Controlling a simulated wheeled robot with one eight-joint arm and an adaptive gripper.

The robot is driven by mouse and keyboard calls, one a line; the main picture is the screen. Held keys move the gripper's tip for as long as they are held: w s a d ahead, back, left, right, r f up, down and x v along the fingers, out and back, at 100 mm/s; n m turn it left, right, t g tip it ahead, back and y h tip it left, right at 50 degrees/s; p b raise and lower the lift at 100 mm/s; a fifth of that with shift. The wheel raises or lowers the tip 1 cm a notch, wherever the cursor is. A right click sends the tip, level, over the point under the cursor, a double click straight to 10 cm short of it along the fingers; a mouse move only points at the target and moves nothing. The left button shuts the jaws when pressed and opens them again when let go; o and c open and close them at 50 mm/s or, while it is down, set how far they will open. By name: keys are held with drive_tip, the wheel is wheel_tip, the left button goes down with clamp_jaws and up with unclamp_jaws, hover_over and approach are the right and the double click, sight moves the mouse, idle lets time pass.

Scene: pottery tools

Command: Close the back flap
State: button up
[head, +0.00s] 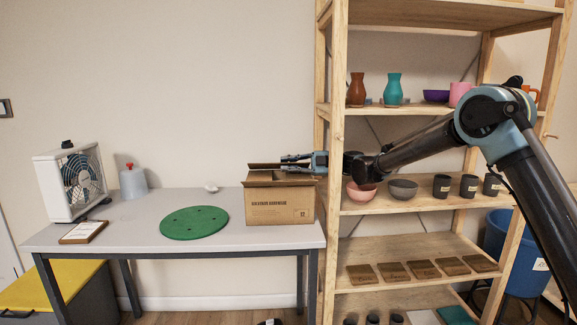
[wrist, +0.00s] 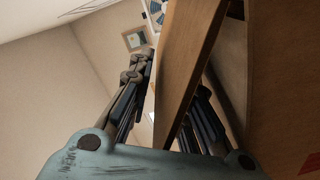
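An open brown cardboard box (head: 282,205) stands at the right end of the grey table, its printed side toward the head camera. The back flap (head: 262,165) shows as a thin strip along the box's far top edge. My gripper (head: 284,161) reaches in from the right, level with the box's top and pointing left. In the wrist view, a cardboard panel (wrist: 182,65), apparently a flap, runs between the two spread fingers. A gap shows between the left finger and the panel; the right finger is partly hidden behind it. Contact on that side cannot be told.
A green round mat (head: 194,222) lies left of the box. A fan (head: 72,180) and a grey container (head: 133,184) stand farther left.

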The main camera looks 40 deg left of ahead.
drive_tip(key=shift+d, duration=0.1)
drive_tip(key=v, duration=1.2)
